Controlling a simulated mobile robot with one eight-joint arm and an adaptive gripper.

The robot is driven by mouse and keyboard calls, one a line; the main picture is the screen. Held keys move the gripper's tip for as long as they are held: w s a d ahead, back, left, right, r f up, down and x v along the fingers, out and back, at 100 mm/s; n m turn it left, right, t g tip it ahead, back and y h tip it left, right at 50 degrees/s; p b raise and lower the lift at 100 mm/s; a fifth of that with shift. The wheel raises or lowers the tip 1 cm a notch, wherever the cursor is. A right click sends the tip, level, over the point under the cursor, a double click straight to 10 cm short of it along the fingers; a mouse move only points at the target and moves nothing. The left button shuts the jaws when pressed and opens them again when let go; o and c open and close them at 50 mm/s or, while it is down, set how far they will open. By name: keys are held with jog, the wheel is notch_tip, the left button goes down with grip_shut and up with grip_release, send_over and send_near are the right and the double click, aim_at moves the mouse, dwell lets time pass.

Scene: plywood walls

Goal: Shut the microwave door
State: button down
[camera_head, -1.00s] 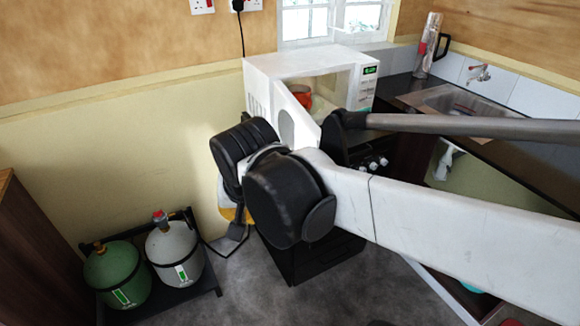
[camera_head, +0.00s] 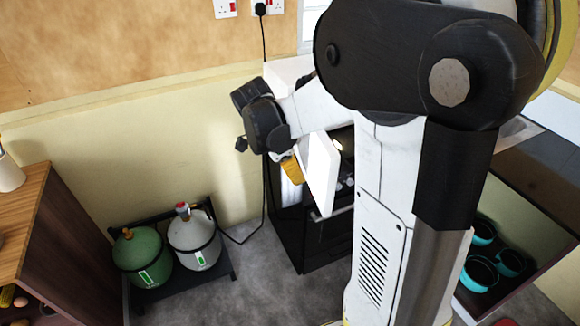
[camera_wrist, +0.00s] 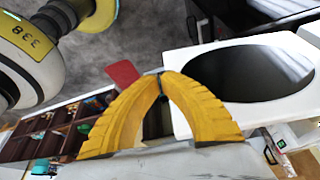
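The white microwave (camera_head: 287,72) stands on the counter by the window, mostly hidden behind my arm in the head view. Its white door (camera_head: 322,172) stands open, swung out toward the front. In the wrist view the door (camera_wrist: 182,107) shows its dark oval window at the right. My gripper (camera_wrist: 160,74) has its yellow fingers curved together at the tips, with nothing seen between them. In the head view my gripper (camera_head: 291,169) is at the left of the door, close to it. I cannot tell whether they touch.
A green gas cylinder (camera_head: 142,257) and a grey one (camera_head: 194,240) stand on a low rack at the left wall. A wooden cabinet (camera_head: 75,235) is at the far left. A black oven (camera_head: 325,238) is below the door. Grey floor is open in front.

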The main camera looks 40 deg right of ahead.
jog(key=s+d+f+b, duration=0.1)
jog(key=s+d+f, duration=0.1)
jog(key=d+f, duration=0.4)
jog(key=shift+s+b, duration=0.25)
jog(key=shift+b, duration=0.1)
